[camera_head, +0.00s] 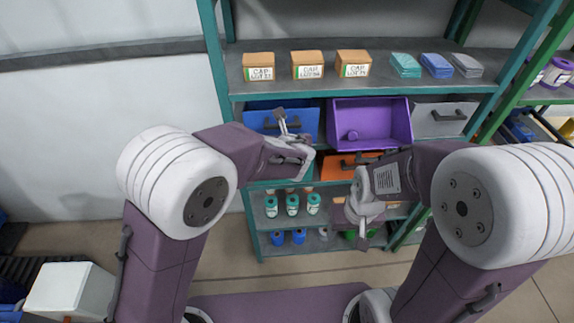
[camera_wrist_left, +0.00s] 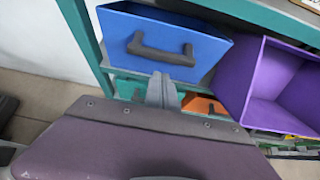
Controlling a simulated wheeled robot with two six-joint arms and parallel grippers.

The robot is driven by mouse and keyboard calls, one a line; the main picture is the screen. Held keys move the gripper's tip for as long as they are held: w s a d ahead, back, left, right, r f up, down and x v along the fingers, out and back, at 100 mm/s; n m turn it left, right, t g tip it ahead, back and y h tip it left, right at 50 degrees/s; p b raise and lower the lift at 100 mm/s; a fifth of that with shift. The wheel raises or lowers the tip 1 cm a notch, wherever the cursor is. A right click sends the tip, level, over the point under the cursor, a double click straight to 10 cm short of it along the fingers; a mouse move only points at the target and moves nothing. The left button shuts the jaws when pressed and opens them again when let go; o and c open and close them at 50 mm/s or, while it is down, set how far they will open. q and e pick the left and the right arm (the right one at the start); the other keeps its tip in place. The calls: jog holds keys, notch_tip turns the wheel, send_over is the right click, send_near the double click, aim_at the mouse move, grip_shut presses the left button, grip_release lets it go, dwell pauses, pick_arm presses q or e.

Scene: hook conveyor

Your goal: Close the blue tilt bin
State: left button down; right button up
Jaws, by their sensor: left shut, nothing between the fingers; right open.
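The blue tilt bin (camera_head: 256,120) is at the left of the bin row in the head view. In the left wrist view the blue bin (camera_wrist_left: 207,49) shows its front face with a dark handle (camera_wrist_left: 160,52); a dark gap shows above its top edge, so it looks tilted slightly out. My left gripper (camera_head: 281,118) is shut and empty, in front of the blue bin's right part. In the left wrist view its fingertips (camera_wrist_left: 162,90) appear just below the handle; contact cannot be told. My right gripper (camera_head: 359,218) is open and empty, low in front of the shelf.
A purple bin (camera_head: 372,105) stands wide open to the right of the blue one. A grey bin (camera_head: 440,120) and an orange bin (camera_head: 340,172) are nearby.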

pick_arm(q)
jog(key=shift+w+r+g+p, duration=0.25)
jog(key=shift+w+r+p, duration=0.35)
jog(key=shift+p, duration=0.7)
jog(key=shift+w+r+g+p, duration=0.25)
jog(key=shift+w+p, duration=0.55)
jog(key=shift+p, duration=0.45)
pick_arm(e)
notch_tip(320, 180, up, 6)
jog(key=shift+r, duration=0.2)
